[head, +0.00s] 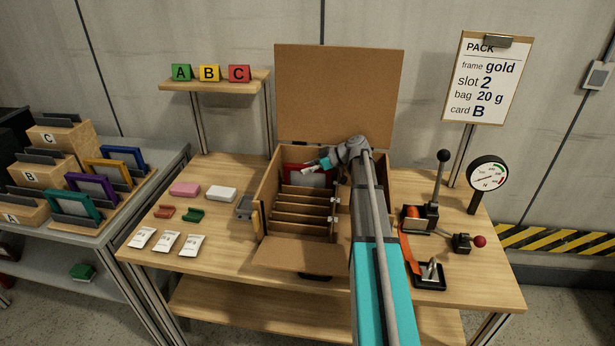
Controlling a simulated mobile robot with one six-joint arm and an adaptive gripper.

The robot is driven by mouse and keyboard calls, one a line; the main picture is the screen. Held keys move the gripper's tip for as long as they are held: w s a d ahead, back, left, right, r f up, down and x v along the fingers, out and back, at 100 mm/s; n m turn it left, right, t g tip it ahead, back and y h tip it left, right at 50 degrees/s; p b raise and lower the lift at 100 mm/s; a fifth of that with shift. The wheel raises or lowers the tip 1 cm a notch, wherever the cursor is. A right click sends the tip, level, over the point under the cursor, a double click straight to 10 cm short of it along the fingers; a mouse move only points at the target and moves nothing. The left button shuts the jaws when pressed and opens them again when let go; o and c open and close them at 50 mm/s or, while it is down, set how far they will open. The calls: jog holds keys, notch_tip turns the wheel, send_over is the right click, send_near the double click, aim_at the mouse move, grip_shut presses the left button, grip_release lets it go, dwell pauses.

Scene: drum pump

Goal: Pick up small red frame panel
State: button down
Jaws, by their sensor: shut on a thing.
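The small red frame panel (297,172) stands upright at the back of the open cardboard box (267,196), behind the slotted dividers (300,207). It has a red border and a paler inner area. My gripper (316,165) reaches in from the right and is shut on the panel near its upper edge. The fingertips are small in this view, and the panel's lower part is hidden by the dividers. I cannot tell whether the panel touches the box floor.
The box's lid stands up behind it. A lever stand (421,217) and gauge (488,173) are right of my arm. Pink (185,190) and white (221,194) blocks and several white packets (167,241) lie left. Teal, purple, gold and blue frames stand on the left-hand table.

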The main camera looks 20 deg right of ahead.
jog(key=shift+r, duration=0.1)
notch_tip(320, 180, up, 10)
jog(key=p, duration=1)
dwell(0.8)
notch_tip(320, 180, up, 19)
jog(key=p, duration=1.9)
jog(key=shift+a, duration=0.1)
